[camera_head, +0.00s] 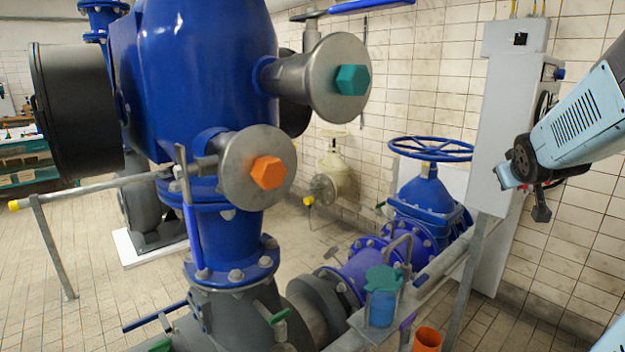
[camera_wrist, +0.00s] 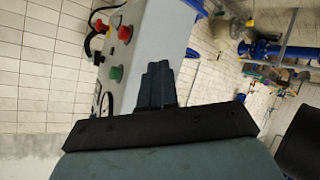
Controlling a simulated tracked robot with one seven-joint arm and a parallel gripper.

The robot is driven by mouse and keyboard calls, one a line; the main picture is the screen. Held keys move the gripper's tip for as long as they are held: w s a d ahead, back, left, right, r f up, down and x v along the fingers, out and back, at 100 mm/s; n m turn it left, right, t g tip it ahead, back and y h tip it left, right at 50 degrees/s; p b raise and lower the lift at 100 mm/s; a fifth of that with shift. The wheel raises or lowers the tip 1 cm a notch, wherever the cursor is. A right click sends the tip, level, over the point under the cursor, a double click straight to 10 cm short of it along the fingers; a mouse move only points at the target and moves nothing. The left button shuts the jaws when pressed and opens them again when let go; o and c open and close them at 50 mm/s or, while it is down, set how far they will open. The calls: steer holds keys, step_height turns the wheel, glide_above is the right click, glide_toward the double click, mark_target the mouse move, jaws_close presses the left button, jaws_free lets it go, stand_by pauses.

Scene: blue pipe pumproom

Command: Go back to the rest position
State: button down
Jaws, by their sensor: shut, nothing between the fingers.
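My gripper (camera_wrist: 158,68) shows in the wrist view with its dark fingers together and nothing between them. Beyond the fingertips in that view is a grey control box with red and green buttons (camera_wrist: 118,48). In the head view my light blue arm is raised at the right edge, in front of the tiled wall and beside the grey cabinet (camera_head: 497,120). The fingers are hard to make out there. No gap or contact between my arm and the cabinet can be judged.
A large blue pump (camera_head: 205,70) fills the left middle, with an orange hex plug (camera_head: 267,172) and a teal one (camera_head: 352,80). A blue handwheel valve (camera_head: 430,150) stands behind. A rail holds a blue jar (camera_head: 382,307) and an orange cup (camera_head: 427,340). Floor shows at left.

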steer(key=s+a+f+g+y, duration=0.3)
steer(key=s+a+g+y, duration=0.2)
steer(key=s+a, duration=1.4)
steer(key=shift+a+m, duration=0.3)
steer(key=shift+a, duration=0.4)
steer(key=shift+d+f, duration=0.1)
